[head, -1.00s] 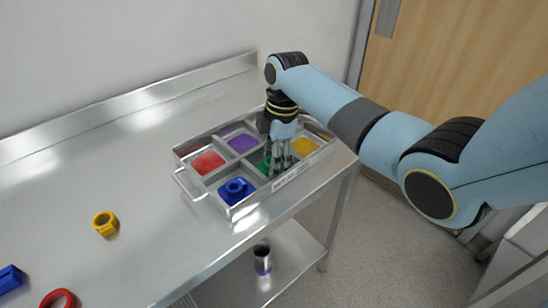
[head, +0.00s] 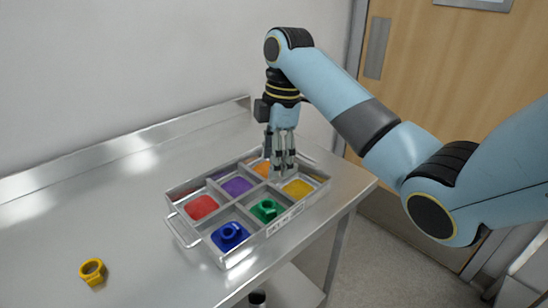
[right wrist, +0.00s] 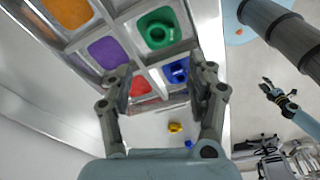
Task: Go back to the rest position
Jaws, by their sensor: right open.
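My right gripper (head: 283,167) is open and empty, pointing down above the tray (head: 180,226) near the orange and yellow compartments. Its two spread fingers also show in the right wrist view (right wrist: 160,72), with nothing between them. A green part (head: 267,208) with a round hole lies in the green compartment, and shows in the right wrist view (right wrist: 158,32). A blue part (head: 229,234) lies in the blue compartment. In the right wrist view, what looks like my left gripper (right wrist: 279,94) is at the right edge, too small to judge its jaws.
The red (head: 201,207), purple (head: 237,186), orange (head: 262,169) and yellow (head: 298,188) compartments look empty. A yellow nut (head: 93,271) lies on the metal table (head: 110,205). A raised ledge (head: 130,145) runs along the wall. A wooden door (head: 440,80) stands behind my right arm.

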